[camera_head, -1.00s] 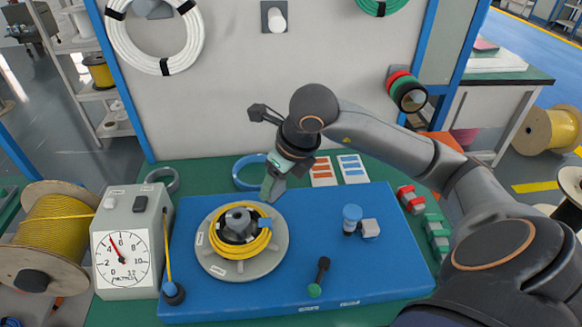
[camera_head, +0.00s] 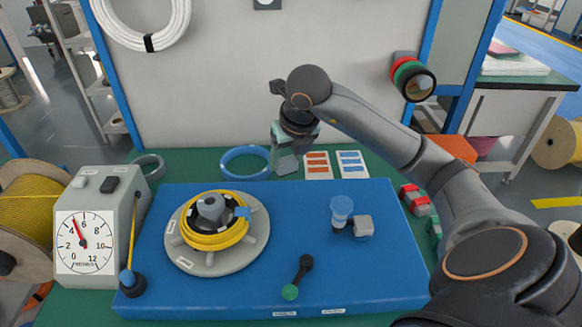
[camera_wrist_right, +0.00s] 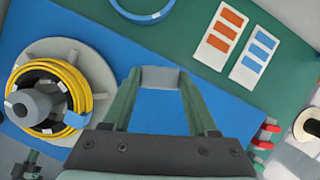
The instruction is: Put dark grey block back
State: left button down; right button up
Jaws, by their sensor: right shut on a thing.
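My right gripper (camera_head: 284,158) is shut on a grey block (camera_head: 287,165), held in the air near the back edge of the blue board (camera_head: 290,255). In the right wrist view the block (camera_wrist_right: 160,78) sits between the two fingertips (camera_wrist_right: 160,84), with the blue board and green table beyond it. My left gripper is not in view.
A grey disc (camera_head: 250,245) with a yellow cable coil (camera_head: 215,236) stands on the board's left. The gauge box (camera_head: 84,240) is farther left. A blue ring (camera_head: 240,152) and two label cards (camera_head: 317,165) lie behind. A green-ended lever (camera_head: 298,280) is in front; nearby board is bare.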

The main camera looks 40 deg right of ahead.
jog(key=w+d+f, duration=0.3)
jog(key=d+f, duration=0.1)
jog(key=w+d+f, duration=0.2)
jog(key=f, duration=0.1)
jog(key=shift+w+d+f+b, duration=0.1)
jog(key=shift+w+d+b, duration=0.1)
jog(key=shift+w+b, duration=0.15)
jog(key=shift+w+d+f, duration=0.1)
jog(key=shift+d+f, duration=0.05)
jog(key=shift+f, duration=1.65)
jog(key=shift+f+b, duration=0.2)
jog(key=shift+b, duration=0.15)
jog(key=o, duration=1.3)
jog(key=shift+c, duration=0.2)
